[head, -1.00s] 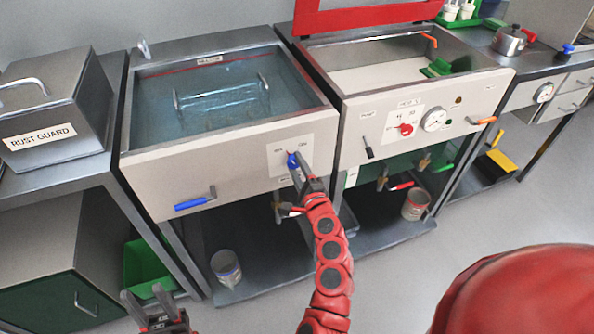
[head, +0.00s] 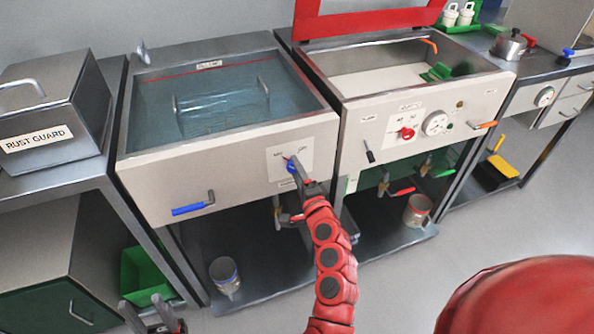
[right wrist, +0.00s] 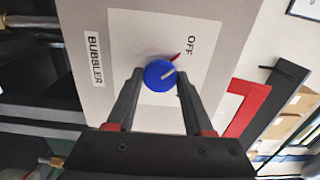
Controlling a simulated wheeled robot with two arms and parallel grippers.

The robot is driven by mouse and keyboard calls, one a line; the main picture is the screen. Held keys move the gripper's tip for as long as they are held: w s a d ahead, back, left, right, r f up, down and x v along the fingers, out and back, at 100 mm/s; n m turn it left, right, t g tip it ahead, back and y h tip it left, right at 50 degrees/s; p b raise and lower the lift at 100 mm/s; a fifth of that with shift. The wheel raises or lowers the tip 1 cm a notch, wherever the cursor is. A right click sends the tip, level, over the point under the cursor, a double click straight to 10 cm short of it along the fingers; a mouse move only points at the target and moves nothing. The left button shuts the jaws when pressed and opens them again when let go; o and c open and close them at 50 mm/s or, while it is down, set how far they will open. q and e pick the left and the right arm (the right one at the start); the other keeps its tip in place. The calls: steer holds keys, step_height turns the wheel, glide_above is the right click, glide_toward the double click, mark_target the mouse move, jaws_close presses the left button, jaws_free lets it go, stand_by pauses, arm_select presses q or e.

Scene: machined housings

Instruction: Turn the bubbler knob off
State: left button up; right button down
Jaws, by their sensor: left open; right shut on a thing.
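The blue bubbler knob (head: 291,168) sits on a pale plate on the front of the left tank. In the right wrist view the knob (right wrist: 158,76) lies between the fingertips of my right gripper (right wrist: 157,80), which is shut on it. Its red pointer (right wrist: 175,57) points toward the word OFF (right wrist: 190,45). A BUBBLER label (right wrist: 95,60) is beside the plate. In the head view my right gripper (head: 294,170) partly covers the knob. My left gripper (head: 146,312) is open and empty at the bottom edge, away from the tank.
The left tank (head: 160,155) holds clear water and a wire basket. A blue-handled lever (head: 193,208) sticks out of its front. The right tank (head: 375,112) has a red knob (head: 406,133) and a gauge. Cans stand on the low shelf.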

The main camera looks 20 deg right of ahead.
steer(key=shift+f, duration=0.1)
steer(key=shift+c, duration=1.5)
jaws_free()
steer(key=s+p, duration=0.1)
steer(key=s, duration=1.6)
steer(key=shift+s+d, duration=0.25)
steer(key=shift+d, duration=0.05)
